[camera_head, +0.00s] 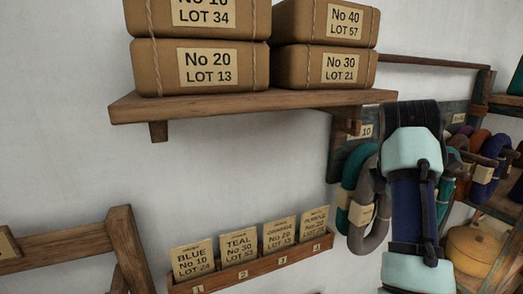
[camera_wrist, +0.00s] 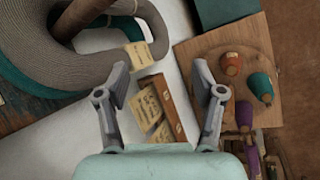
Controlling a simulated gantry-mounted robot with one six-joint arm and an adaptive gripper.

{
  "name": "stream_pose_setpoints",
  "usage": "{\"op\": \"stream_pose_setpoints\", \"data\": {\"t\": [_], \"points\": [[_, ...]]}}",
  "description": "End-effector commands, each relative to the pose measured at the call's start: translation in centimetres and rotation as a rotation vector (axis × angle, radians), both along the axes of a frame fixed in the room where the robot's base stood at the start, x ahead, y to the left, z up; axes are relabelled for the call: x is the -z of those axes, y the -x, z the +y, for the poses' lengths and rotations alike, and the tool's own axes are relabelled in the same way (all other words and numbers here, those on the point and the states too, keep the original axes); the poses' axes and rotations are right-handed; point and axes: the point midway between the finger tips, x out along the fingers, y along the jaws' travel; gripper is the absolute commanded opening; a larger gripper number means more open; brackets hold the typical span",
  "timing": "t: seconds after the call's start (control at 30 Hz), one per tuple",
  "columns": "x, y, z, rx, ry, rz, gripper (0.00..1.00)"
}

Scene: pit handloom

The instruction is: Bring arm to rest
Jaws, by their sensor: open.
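In the wrist view my gripper (camera_wrist: 160,88) is open, with its two grey fingers spread apart and nothing between the tips. Grey and teal yarn hanks (camera_wrist: 120,50) lie beyond the left finger, and a wooden card rack (camera_wrist: 175,112) with tan cards shows past the gap. In the head view my arm stands at the right, in front of the peg board with hanks. Its gripper cannot be made out there. The card rack (camera_head: 255,268) on the wall holds cards for blue, teal, orange and purple.
A wooden shelf (camera_head: 250,103) carries wrapped bundles (camera_head: 200,67) left of my arm. Grey and teal hanks (camera_head: 375,225) hang close beside the arm. A wooden frame (camera_head: 125,245) stands lower left. In the wrist view a board (camera_wrist: 235,70) holds coloured cones (camera_wrist: 262,84) at right.

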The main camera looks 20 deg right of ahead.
Motion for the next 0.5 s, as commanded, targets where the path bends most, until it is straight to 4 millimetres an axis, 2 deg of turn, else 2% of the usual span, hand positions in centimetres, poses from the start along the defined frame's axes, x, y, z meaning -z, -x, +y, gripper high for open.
{"op": "stream_pose_setpoints", "data": {"t": [0.03, 0.1, 0.17, 0.23, 0.33, 0.4, 0.5], "points": [[3.0, -1.8, 2.1, 0.036, -0.024, -0.064, 0.68], [6.8, -3.9, 5.6, 0.113, -0.076, -0.192, 0.68], [10.2, -5.0, 9.2, 0.185, -0.141, -0.311, 0.68], [13.9, -5.4, 13.8, 0.267, -0.236, -0.445, 0.68], [18.2, -4.0, 20.5, 0.381, -0.404, -0.616, 0.68], [20.4, -2.0, 24.8, 0.454, -0.532, -0.713, 0.68], [22.1, 1.4, 29.6, 0.542, -0.706, -0.810, 0.68]]}}
